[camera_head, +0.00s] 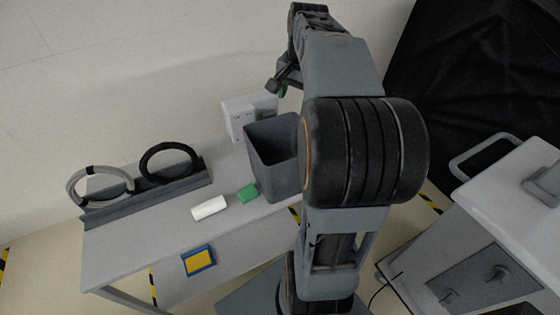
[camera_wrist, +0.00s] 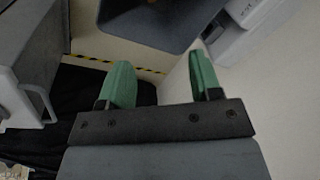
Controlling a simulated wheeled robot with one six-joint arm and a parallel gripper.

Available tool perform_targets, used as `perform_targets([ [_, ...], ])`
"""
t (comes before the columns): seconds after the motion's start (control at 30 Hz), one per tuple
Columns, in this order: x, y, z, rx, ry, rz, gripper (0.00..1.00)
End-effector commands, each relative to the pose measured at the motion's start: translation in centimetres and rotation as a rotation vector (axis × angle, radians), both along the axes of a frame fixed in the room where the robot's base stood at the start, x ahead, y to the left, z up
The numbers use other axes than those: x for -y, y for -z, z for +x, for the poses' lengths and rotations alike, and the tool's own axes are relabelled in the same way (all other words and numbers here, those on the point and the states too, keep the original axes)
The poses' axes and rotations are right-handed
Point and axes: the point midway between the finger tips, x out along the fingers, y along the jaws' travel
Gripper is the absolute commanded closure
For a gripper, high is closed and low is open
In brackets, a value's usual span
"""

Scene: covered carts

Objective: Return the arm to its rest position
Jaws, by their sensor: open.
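My arm rises in the middle of the head view, bent over the right end of the grey table (camera_head: 150,232). My gripper (camera_head: 281,89) is small and partly hidden there, above a dark grey bin. In the wrist view my gripper (camera_wrist: 162,80) shows two green fingertips spread apart with nothing between them. The dark grey bin (camera_head: 270,150) stands on the table, partly behind my arm. Its dark shape also shows at the top of the wrist view (camera_wrist: 160,28), beyond the fingers.
A white box (camera_head: 238,116) stands behind the bin. A rack (camera_head: 150,192) holds a grey ring and a black ring. A grey cart (camera_head: 500,220) stands at right.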

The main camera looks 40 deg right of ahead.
Motion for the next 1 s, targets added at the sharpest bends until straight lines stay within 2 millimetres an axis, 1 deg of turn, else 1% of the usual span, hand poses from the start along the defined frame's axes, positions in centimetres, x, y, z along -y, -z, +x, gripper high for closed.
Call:
perform_targets([
  [0.5, 0.0, 0.0, 0.0, 0.000, -0.001, 0.000, 0.42],
  [0.6, 0.1, 0.0, 0.2, 0.010, -0.033, -0.015, 0.42],
  [0.63, 0.3, 0.2, 0.4, 0.018, -0.059, -0.028, 0.42],
  [0.7, 0.2, 2.5, -0.1, 0.006, -0.135, -0.049, 0.42],
  [0.77, -1.0, 4.0, -0.9, 0.007, -0.219, -0.076, 0.42],
  [0.87, -5.1, 6.1, -2.3, 0.022, -0.411, -0.132, 0.42],
  [0.9, -6.9, 6.9, -3.0, 0.031, -0.489, -0.155, 0.42],
  [0.97, -9.7, 8.0, -4.2, 0.046, -0.606, -0.185, 0.42],
  [1.0, -11.4, 8.8, -5.1, 0.059, -0.680, -0.204, 0.42],
])
